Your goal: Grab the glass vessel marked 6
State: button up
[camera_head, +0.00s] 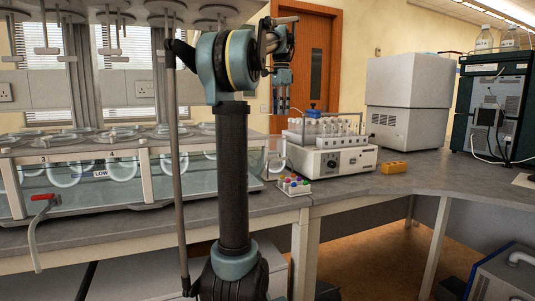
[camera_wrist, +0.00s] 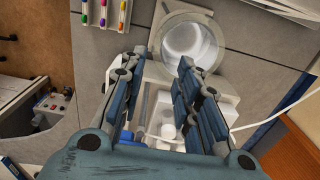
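My gripper (camera_wrist: 158,62) is open and empty in the wrist view, its two blue-grey fingers apart. In the head view my gripper (camera_head: 281,106) hangs pointing down, high over the bench. A round clear glass vessel (camera_wrist: 190,42) with a pale inside shows beyond the right finger in the wrist view; I can read no number on it. In the head view the tablet tester's water bath (camera_head: 100,190) holds several glass vessels, with marks 3 and 4 legible. I cannot read a mark 6; my arm hides part of the bath's right side.
An orange block (camera_head: 393,167) and a large grey machine (camera_head: 408,95) stand farther right. Bare bench (camera_head: 430,175) lies before them.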

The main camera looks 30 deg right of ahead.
send_over(279, 167)
jog(key=f, duration=1.7)
jog(key=shift+w+f, duration=0.2)
jog(key=shift+d, duration=0.1)
grip_shut()
